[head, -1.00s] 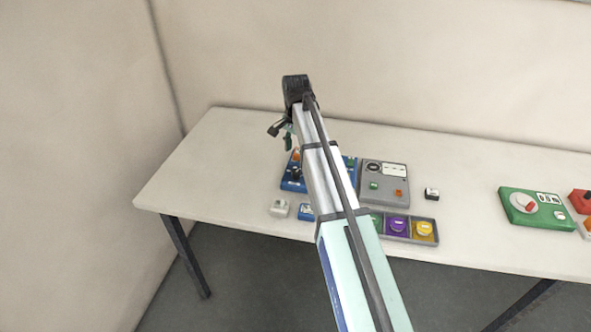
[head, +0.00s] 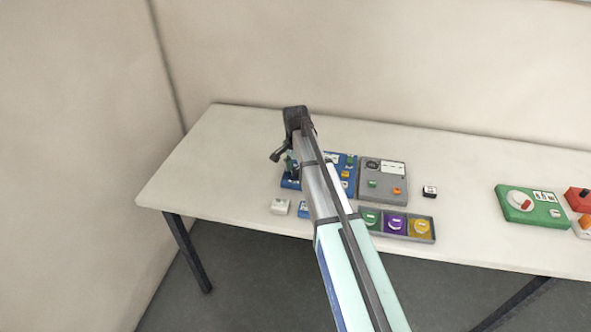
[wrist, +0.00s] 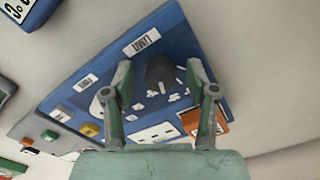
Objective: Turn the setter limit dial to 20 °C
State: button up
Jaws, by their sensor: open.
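A blue panel (wrist: 68,85) carries a black dial (wrist: 160,72) with a white plate reading LIMIT beside it and small white marks around it. In the head view the blue panel (head: 291,184) lies at the left of the table, partly behind my arm, and the dial is hidden there. My gripper (wrist: 158,78) is open, its two green fingers on either side of the dial in the wrist view. I cannot tell whether the fingertips are level with the dial or above it. The marks are too small to read, so the dial's setting is unclear.
An orange part (wrist: 203,121) sits on the panel by my right finger. A grey panel (head: 372,191) stands to the right, with a grey tray of coloured pieces (head: 398,237) in front.

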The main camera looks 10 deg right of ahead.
grip_shut()
jog(key=shift+n, duration=0.3)
jog(key=n, duration=0.3)
jog(key=shift+b, duration=0.3)
jog(key=n, duration=0.4)
jog(key=shift+s+d, duration=0.1)
jog(key=n, duration=0.4)
jog(key=shift+n+b, duration=0.3)
jog(key=shift+d+n, duration=0.1)
jog(key=shift+n, duration=1.7)
